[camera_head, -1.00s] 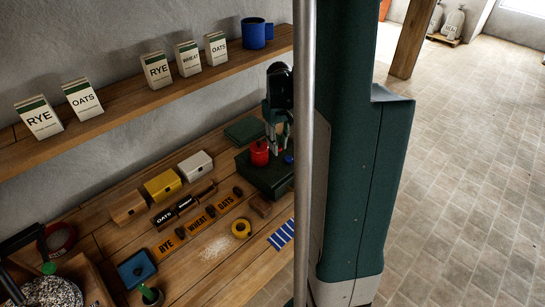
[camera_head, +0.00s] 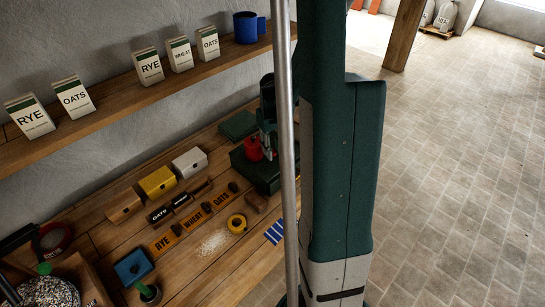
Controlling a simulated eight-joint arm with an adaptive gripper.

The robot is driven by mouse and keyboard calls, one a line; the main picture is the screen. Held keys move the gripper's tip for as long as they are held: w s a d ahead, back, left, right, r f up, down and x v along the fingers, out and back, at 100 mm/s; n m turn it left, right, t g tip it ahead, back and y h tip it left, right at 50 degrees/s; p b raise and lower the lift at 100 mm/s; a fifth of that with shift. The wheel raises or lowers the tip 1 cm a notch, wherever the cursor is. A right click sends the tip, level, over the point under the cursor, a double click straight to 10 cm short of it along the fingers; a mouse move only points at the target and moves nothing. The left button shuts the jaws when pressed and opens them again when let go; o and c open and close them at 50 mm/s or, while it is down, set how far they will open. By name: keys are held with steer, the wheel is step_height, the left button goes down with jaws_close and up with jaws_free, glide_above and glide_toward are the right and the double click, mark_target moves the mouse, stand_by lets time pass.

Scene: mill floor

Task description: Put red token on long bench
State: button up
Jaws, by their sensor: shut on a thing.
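My gripper (camera_head: 269,153) is at the dark green box (camera_head: 259,177) at the far right of the workbench, partly behind the grey pole. Its fingers point down and are shut on a small red thing low on the box, which I take to be the red token; little of it shows. A larger red container (camera_head: 253,149) stands on the box just left of the fingers. The long bench (camera_head: 183,264) is the wooden worktop below the wall shelf.
Pale grain is spilled near the tape. The wall shelf (camera_head: 120,105) holds cartons and a blue mug (camera_head: 246,27). Bare wood shows along the front.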

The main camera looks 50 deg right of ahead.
mark_target(273, 162)
stand_by(0.3)
steer(key=shift+f, duration=2.05)
steer(key=shift+f, duration=0.15)
steer(key=shift+o, duration=2)
steer(key=shift+r, duration=6.15)
